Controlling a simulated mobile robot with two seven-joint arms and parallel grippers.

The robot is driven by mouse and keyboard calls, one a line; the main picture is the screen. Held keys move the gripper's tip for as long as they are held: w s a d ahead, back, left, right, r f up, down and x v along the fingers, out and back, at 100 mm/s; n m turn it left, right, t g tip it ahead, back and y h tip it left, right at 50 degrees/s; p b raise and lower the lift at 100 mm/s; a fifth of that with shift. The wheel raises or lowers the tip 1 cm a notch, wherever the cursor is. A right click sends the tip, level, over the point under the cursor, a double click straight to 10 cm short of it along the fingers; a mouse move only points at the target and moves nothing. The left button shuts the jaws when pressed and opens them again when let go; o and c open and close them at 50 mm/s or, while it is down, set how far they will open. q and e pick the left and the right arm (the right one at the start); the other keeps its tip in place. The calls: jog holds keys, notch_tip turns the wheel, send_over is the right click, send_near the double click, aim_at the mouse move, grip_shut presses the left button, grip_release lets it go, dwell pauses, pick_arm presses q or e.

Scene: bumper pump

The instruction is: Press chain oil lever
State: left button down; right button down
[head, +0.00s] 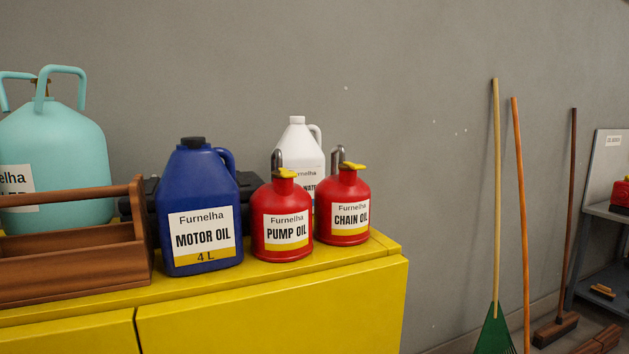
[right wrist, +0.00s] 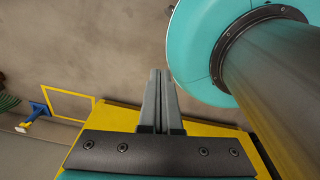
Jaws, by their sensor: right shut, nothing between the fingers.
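The red chain oil can (head: 344,205) stands upright at the right end of the yellow cabinet top in the head view. Its yellow lever (head: 352,167) sits on top, beside a grey spout (head: 337,157). The similar red pump oil can (head: 284,218) stands just left of it, with its own yellow lever (head: 286,173). My right gripper (right wrist: 161,75) shows only in the right wrist view, shut and empty, with the floor and part of the yellow cabinet (right wrist: 112,118) behind it. Neither can shows in that view. My left gripper is not in view.
On the cabinet top (head: 290,270), a blue motor oil jug (head: 200,215), a white jug (head: 299,145), a wooden tool carrier (head: 75,260) and a teal gas cylinder (head: 60,150) stand left of or behind the red cans. Broom and rake handles (head: 496,200) lean on the wall to the right.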

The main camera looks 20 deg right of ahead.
jog(key=w+a+r+t+p, duration=0.15)
jog(key=w+r+p, duration=0.35)
jog(key=w+r, duration=0.85)
jog(key=w+r+t+p, duration=0.1)
jog(key=w+r+p, duration=0.25)
jog(key=r, duration=0.95)
jog(key=w+r+t+p, duration=0.15)
jog(key=w+r, duration=0.25)
jog(key=r, duration=0.8)
jog(key=w+d+r+m+t+h+p, duration=0.15)
jog(key=w+d+r+t, duration=0.25)
jog(key=w+r, duration=0.7)
jog(key=w+d+r+m+t+p, duration=0.15)
jog(key=w+d+r+t, duration=0.35)
jog(key=w+r, duration=0.55)
jog(key=w+d+r+t, duration=0.2)
jog(key=d+r+t, duration=0.1)
jog(key=r, duration=0.8)
jog(key=w+d+r+t, duration=0.2)
jog(key=w+r+t, duration=0.1)
jog(key=r, duration=0.8)
jog(key=shift+w+d+t, duration=0.15)
jog(key=shift+d+t, duration=0.25)
jog(key=shift+t, duration=0.4)
jog(key=shift+r, duration=0.1)
